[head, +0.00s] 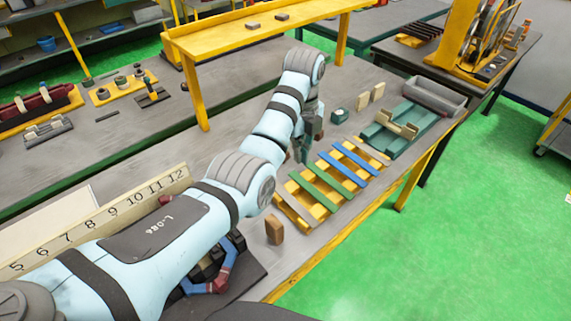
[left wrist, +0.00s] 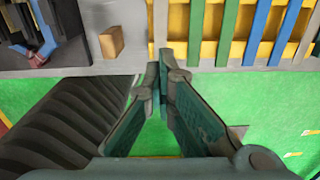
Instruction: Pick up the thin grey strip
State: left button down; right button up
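Pale grey-beige strips (head: 296,210) lie at the left end of the yellow rack (head: 327,213); green and blue strips lie beside them. Another greyish strip (head: 372,150) lies at the rack's right end. I cannot tell which is the thin grey strip of the task. In the left wrist view, a pale strip (left wrist: 197,32) lies beyond the fingertips. My left gripper (head: 303,158) hangs beside the rack's far side in the head view. Its fingers converge at the tips in the left wrist view (left wrist: 158,68), with nothing clearly held. My right gripper is not in view.
A brown block (head: 275,230) stands left of the rack. A teal tray (head: 395,133) and grey bin (head: 435,97) are to the right. A yellow shelf (head: 255,33) spans the back. A small dark bar (head: 107,115) lies on open table at the left.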

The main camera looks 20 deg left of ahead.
pick_arm(q)
jog(key=c, duration=2.3)
grip_release()
jog(key=o, duration=1.8)
